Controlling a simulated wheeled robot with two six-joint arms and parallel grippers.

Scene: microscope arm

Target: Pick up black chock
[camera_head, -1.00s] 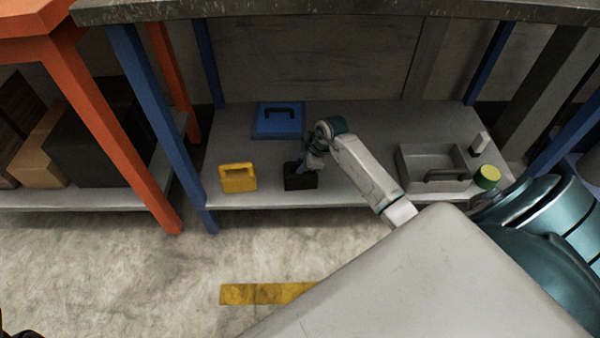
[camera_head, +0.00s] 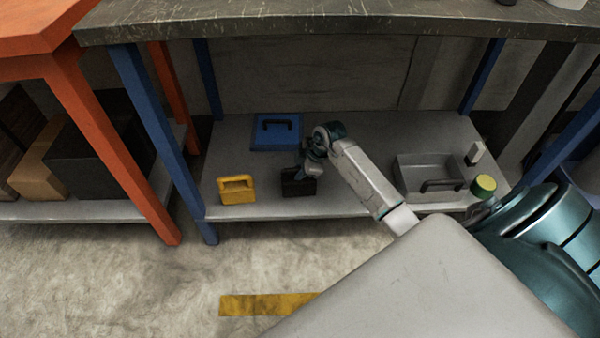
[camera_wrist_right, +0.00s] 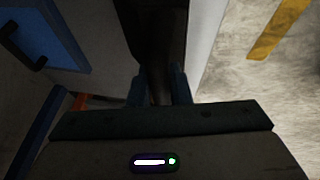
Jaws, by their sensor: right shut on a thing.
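The black chock (camera_head: 299,188) is a small dark block on the grey lower shelf, between a yellow chock and my right arm. My right gripper (camera_head: 310,172) reaches down onto it from above and is shut on it. In the right wrist view the black chock (camera_wrist_right: 158,35) is a dark shape at the top centre, with my right gripper's fingers (camera_wrist_right: 159,88) on either side of its narrow part. Whether its underside touches the shelf is hard to tell. My left gripper does not show.
The yellow chock (camera_head: 237,190) stands to the left on the shelf (camera_head: 345,204). A blue case (camera_head: 276,133) lies behind. A grey tray (camera_head: 430,172) and a small white object (camera_head: 475,152) are to the right. The tabletop (camera_head: 330,22) overhangs the shelf, with blue legs (camera_head: 155,120) at its ends.

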